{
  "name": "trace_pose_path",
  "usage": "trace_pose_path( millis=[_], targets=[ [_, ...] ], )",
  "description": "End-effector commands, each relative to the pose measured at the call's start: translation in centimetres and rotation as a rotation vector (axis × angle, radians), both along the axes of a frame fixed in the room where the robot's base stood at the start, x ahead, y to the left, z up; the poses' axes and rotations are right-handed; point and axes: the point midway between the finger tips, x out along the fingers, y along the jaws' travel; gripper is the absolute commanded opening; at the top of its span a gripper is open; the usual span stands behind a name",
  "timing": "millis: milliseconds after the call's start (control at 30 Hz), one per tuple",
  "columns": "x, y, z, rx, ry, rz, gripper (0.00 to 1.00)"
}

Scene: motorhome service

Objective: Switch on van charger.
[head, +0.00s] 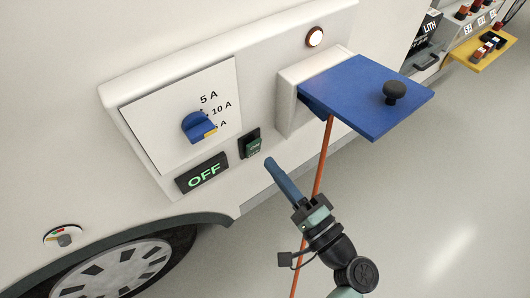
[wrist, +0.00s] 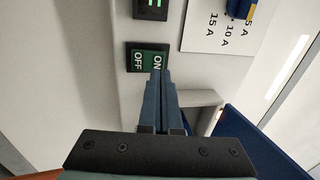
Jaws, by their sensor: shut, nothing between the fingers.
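The charger panel (head: 159,152) is on the van's side. Its green rocker switch (head: 252,147) has ON and OFF halves, which read clearly in the wrist view (wrist: 137,60). The display (head: 203,173) beside it reads OFF in green. A blue knob (head: 196,125) with a yellow mark sits on the amp plate, its mark towards the lower right near the partly covered lowest label. My gripper (head: 269,162) is shut and empty, its blue fingers pointing at the switch. In the wrist view the fingertips (wrist: 161,72) overlap the switch's ON edge; contact cannot be told.
A blue flap (head: 350,90) with a black knob sticks out from a white inlet box (head: 290,104). An orange cable (head: 321,170) hangs from it, close to my gripper. A lamp (head: 315,37) is above. The wheel (head: 115,275) is below; floor at right is clear.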

Motion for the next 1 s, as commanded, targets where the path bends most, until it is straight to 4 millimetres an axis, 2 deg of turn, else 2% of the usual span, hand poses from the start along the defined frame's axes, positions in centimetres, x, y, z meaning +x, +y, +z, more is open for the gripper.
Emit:
trace_pose_path(
  millis=[100, 300, 667, 900, 933, 1000],
  targets=[
    [1.5, 1.1, 0.4, 0.000, 0.000, 0.002, 0.00],
    [2.7, 1.9, 0.6, -0.001, -0.001, 0.001, 0.00],
    [2.8, 2.0, 0.6, 0.000, 0.000, 0.000, 0.00],
    [3.3, 2.4, 1.7, -0.040, 0.054, 0.002, 0.00],
    [3.2, 2.3, 1.0, -0.036, 0.052, 0.001, 0.00],
    [3.2, 2.3, 0.8, -0.036, 0.051, 0.001, 0.00]
  ],
)
